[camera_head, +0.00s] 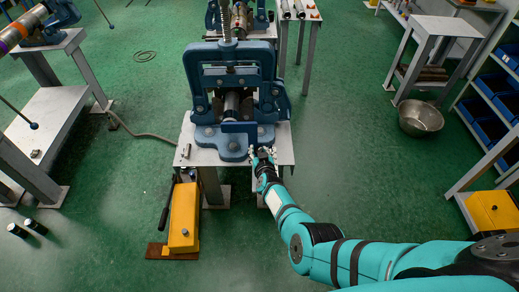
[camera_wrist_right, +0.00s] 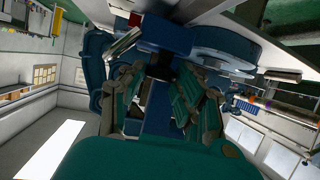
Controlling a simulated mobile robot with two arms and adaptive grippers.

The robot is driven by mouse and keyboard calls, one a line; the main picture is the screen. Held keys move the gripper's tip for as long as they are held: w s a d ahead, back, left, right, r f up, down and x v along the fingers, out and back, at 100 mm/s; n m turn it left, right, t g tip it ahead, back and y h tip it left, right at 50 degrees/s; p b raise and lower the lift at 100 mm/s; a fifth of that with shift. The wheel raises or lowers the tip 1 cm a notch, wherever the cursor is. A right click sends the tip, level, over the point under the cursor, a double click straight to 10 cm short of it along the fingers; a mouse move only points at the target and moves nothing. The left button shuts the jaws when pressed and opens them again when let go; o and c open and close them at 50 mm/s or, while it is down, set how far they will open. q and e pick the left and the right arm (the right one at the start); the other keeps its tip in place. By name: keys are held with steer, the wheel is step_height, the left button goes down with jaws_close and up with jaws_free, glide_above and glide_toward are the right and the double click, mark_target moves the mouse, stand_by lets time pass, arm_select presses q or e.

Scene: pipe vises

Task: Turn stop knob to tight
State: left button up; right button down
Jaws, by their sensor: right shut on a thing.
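The blue pipe vise (camera_head: 204,84) stands on a light metal table (camera_head: 200,156) in the middle of the head view. My right gripper (camera_head: 263,154) is at the front right foot of the vise, low by the table top. In the right wrist view, the fingers of my right gripper (camera_wrist_right: 163,88) close around a small dark part (camera_wrist_right: 160,68) just under a blue block of the vise. That part looks like the stop knob; the fingers hide most of it, and its turn angle cannot be told. My left gripper is not in view.
A yellow hand pump (camera_head: 184,217) stands on the floor in front of the table. A metal bowl (camera_head: 421,118) and a shelf with blue bins (camera_head: 484,125) are at the right. A second table (camera_head: 60,120) is at the left. The green floor between is open.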

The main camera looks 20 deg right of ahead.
steer(key=shift+w+r, duration=0.1)
stand_by(0.4)
steer(key=c, duration=1)
jaws_free()
